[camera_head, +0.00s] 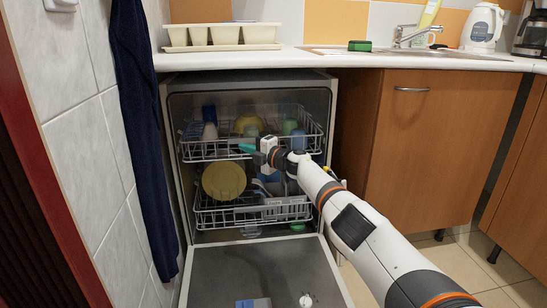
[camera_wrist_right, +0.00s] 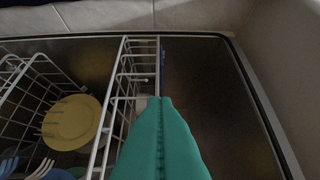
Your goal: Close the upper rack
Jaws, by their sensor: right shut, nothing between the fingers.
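The upper rack (camera_head: 203,153) is a wire basket in the open dishwasher, with a yellow bowl (camera_head: 248,124) and several cups in it. My right gripper (camera_head: 243,148) is at the front of this rack, with its teal fingers shut and empty and pointing left. In the right wrist view the shut fingers (camera_wrist_right: 164,102) are close to white rack wires (camera_wrist_right: 128,85); I cannot tell whether they touch. Part of the rack front is hidden behind the gripper. My left gripper is not in view.
The lower rack (camera_head: 215,216) holds a yellow plate (camera_head: 224,180) and other dishes. The dishwasher door (camera_head: 260,270) lies open below. A dark blue towel (camera_head: 140,120) hangs at the left; a wooden cabinet (camera_head: 430,145) stands at the right.

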